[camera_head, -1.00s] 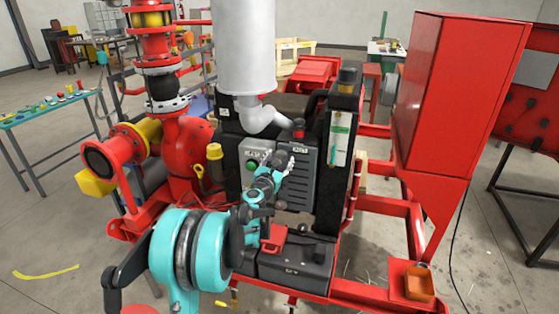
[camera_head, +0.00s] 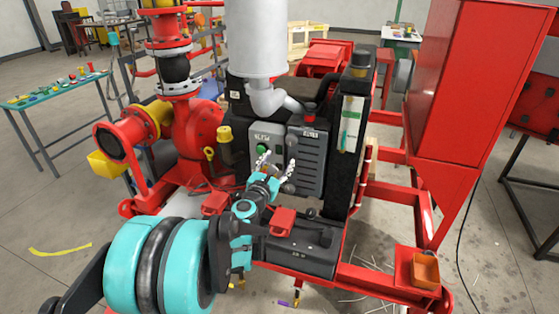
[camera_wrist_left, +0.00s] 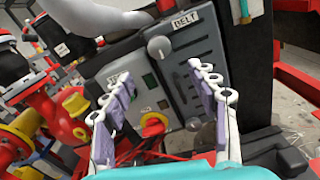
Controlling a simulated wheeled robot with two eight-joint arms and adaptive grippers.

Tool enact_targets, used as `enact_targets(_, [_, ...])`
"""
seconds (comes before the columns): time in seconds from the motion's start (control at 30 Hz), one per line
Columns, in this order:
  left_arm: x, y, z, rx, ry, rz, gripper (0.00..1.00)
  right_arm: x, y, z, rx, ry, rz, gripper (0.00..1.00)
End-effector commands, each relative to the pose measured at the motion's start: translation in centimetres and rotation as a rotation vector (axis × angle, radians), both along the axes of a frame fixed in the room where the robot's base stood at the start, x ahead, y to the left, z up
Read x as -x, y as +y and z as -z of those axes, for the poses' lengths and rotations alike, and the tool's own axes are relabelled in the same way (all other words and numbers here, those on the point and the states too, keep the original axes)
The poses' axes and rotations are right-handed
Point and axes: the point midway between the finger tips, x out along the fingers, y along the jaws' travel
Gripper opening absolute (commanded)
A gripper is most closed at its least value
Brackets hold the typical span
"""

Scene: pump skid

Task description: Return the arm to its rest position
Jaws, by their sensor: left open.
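My left arm comes in from the lower left in the head view. My left gripper (camera_head: 276,166) is open and empty in front of the grey control panel (camera_head: 308,165) of the pump skid. In the left wrist view the two fingers of the left gripper (camera_wrist_left: 165,105) stand wide apart with nothing between them. Behind them are a plate with a knob and the letters "BELT" (camera_wrist_left: 185,45) and a panel with a green button. In the head view the green button (camera_head: 261,149) shows just left of the fingers. My right gripper is not in view.
A black battery (camera_head: 300,248) with red terminal covers lies below the gripper. Red pump pipes (camera_head: 195,130) stand to the left and a tall red cabinet (camera_head: 480,120) to the right. Open floor lies at lower left.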

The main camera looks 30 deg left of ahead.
Motion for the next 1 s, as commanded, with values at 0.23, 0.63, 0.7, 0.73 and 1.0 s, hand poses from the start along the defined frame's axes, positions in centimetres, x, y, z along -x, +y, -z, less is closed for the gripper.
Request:
enact_targets(0.23, [0.0,0.0,0.0,0.000,0.000,0.000,0.59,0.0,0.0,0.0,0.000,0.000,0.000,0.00])
enact_targets(0.63, [2.2,-12.6,-0.9,-0.634,0.210,0.298,0.59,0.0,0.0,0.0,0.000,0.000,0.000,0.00])
enact_targets(0.7, [4.4,-17.3,-0.1,-0.929,0.282,0.441,0.59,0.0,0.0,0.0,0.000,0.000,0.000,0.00])
enact_targets(0.73, [5.5,-19.0,0.5,-1.055,0.310,0.503,0.59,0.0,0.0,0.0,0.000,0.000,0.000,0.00])
enact_targets(1.0, [18.8,-26.5,7.5,-2.120,0.442,1.068,0.59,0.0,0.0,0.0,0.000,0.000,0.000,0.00])
